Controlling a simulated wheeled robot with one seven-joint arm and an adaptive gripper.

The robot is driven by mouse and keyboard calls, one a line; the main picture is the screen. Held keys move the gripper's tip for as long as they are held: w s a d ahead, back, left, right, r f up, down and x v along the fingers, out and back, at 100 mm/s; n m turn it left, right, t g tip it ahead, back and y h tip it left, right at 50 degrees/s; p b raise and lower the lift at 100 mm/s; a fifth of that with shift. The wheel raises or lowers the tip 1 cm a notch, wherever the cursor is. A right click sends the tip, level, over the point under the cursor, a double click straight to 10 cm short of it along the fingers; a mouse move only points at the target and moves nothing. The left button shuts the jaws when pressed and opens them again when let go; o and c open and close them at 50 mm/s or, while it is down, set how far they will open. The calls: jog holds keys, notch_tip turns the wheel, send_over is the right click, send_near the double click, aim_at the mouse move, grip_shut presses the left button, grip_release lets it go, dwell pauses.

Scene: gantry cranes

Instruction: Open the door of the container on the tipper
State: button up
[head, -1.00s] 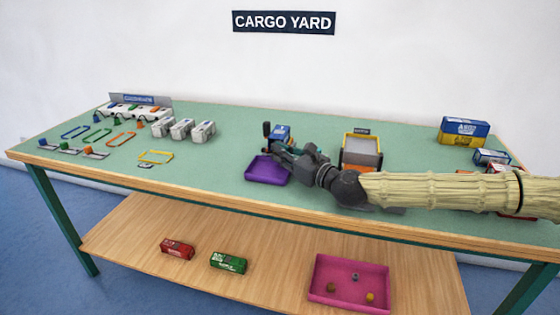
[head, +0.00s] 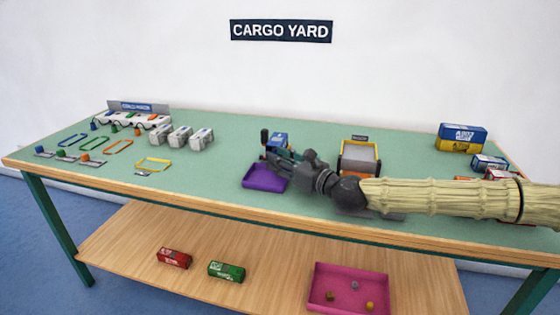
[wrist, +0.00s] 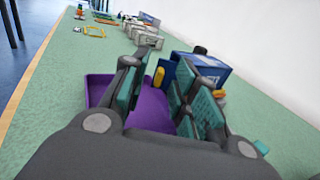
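The blue container (head: 277,139) stands on the tipper behind the purple tray (head: 264,178). In the wrist view the blue container (wrist: 211,70) is right of centre, just beyond the right finger. A narrow blue panel (wrist: 168,70) shows at its left end, beside a small yellow part (wrist: 158,77); I cannot tell whether this panel is the door standing ajar. My gripper (head: 278,158) is low beside the container, above the tray's back edge. In the wrist view my gripper (wrist: 158,82) has its teal-padded fingers apart, with nothing clearly held. The tipper is mostly hidden.
White containers (head: 180,138) and coloured frames (head: 119,147) lie to the left. Stacked blue and yellow containers (head: 461,138) stand at the back right. The green tabletop (head: 225,165) left of the tray is clear.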

jog(key=v, duration=1.2)
dwell(0.3)
